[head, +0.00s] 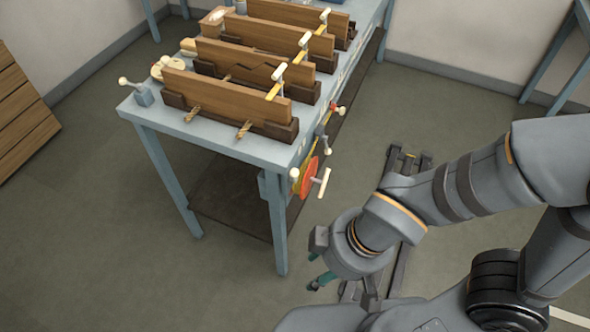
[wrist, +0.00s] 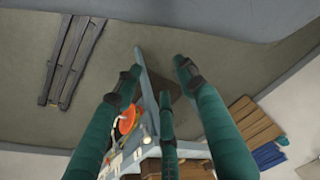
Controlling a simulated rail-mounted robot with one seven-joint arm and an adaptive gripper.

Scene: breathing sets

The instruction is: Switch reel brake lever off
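An orange-red reel (head: 308,178) with a pale T-shaped crank handle (head: 323,182) is on the near right side of the blue workbench. Small pale-knobbed levers (head: 327,150) stick out just beyond it; I cannot tell which is the brake lever or its position. The reel also shows in the wrist view (wrist: 127,120), left of centre, partly behind a finger. My gripper (head: 316,274) is low, in front of and below the bench's near right corner, apart from the reel. In the wrist view its teal fingers (wrist: 158,74) are spread, with nothing held between them.
The workbench (head: 147,113) carries several upright wooden boards (head: 225,97) in dark bases. A white-knobbed lever (head: 143,93) stands at its left corner. A bench leg (head: 278,235) is near my gripper. A dark floor frame (head: 400,160) lies to the right.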

